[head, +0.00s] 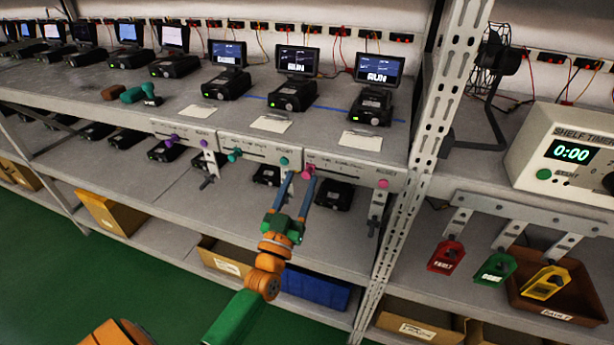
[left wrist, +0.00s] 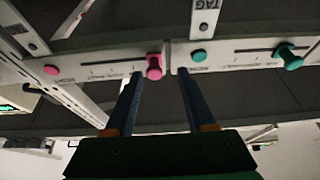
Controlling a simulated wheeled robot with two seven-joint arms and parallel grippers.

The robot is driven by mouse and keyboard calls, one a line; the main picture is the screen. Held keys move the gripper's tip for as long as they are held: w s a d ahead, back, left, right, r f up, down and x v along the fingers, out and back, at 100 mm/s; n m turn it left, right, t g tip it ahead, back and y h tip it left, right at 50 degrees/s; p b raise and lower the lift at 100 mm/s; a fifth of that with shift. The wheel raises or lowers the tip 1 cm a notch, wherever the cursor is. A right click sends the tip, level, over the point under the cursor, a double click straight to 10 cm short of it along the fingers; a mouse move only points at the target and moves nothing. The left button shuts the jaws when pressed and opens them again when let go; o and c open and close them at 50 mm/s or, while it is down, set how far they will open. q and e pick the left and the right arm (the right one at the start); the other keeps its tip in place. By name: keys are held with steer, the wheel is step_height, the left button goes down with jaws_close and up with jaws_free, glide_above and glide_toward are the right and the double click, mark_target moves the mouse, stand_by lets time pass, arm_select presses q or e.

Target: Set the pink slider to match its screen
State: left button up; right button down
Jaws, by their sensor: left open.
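The pink slider knob (head: 308,171) sits at the left end of its slot on the right-hand shelf-edge panel (head: 345,176). A round pink button (head: 383,184) is at that panel's right end. The screen (head: 379,69) above it reads RUN; its smaller text is too small to read. My left gripper (head: 297,178) is open at the panel, its right fingertip close to the knob. In the left wrist view, the knob (left wrist: 154,66) appears between the open fingertips (left wrist: 160,74), nearer the left one; contact cannot be told. My right gripper is not in view.
The neighbouring panel has a teal slider knob (head: 234,156) and a teal button (head: 284,161), the button close to my left finger. A purple slider (head: 173,139) is further left. A metal rack post (head: 425,150) stands right. Tags (head: 446,257) hang beside it.

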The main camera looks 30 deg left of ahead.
arm_select(q)
steer(key=shift+w+a+r, duration=0.15)
steer(key=shift+w+r, duration=0.1)
steer(key=shift+w, duration=0.35)
steer(key=shift+w+d, duration=0.25)
steer(key=shift+d, duration=0.1)
steer(key=shift+s, duration=0.1)
jaws_close()
stand_by(0.5)
